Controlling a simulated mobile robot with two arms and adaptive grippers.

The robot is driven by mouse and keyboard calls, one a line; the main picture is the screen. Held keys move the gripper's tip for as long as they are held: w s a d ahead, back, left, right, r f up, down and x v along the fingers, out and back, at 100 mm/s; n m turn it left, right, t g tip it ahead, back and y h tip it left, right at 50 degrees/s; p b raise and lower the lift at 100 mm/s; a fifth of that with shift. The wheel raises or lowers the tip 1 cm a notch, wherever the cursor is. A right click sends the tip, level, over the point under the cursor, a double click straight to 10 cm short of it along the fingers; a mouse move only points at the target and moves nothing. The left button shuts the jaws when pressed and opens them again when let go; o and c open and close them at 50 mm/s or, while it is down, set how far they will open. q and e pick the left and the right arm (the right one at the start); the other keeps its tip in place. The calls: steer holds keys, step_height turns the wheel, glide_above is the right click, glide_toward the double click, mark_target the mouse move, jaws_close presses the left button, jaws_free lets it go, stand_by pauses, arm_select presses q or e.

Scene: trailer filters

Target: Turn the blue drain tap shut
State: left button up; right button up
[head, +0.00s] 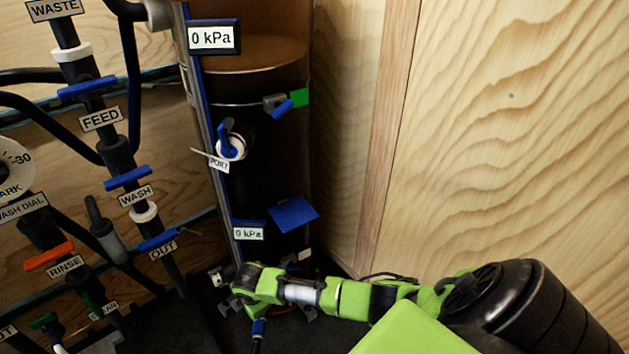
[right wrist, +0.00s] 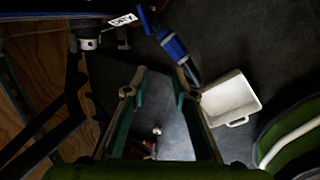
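In the right wrist view, a blue handle (right wrist: 145,20) sits beside a small white label (right wrist: 122,20) whose text is hard to read. It looks like the drain tap. A blue fitting (right wrist: 172,45) with a short black hose end runs down from it. My right gripper (right wrist: 160,78) is open and empty, its fingertips just short of the blue fitting. In the head view my right arm reaches in low from the right, its end at the foot of the dark cylinder (head: 270,155). A blue piece (head: 258,328) shows just below it. The tap handle is not clear there. My left gripper is not in view.
A white handled tray (right wrist: 230,100) lies on the dark floor. Labelled pipes with blue taps, such as WASH (head: 128,178) and OUT (head: 157,240), stand at left. A blue flap (head: 293,213) juts from the cylinder. A plywood wall (head: 500,130) bounds the right.

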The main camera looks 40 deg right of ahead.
steer(key=s+d+f+m+p, duration=0.1)
steer(key=s+m+p, duration=0.4)
steer(key=s+p, duration=0.3)
steer(key=s+f+m+g+p, duration=0.1)
steer(key=s+f+m+p, duration=0.1)
steer(key=s+m+p, duration=0.3)
steer(key=shift+s+d+y+p, duration=0.35)
steer(key=shift+s+p, duration=1.8)
steer(key=shift+s, duration=3.3)
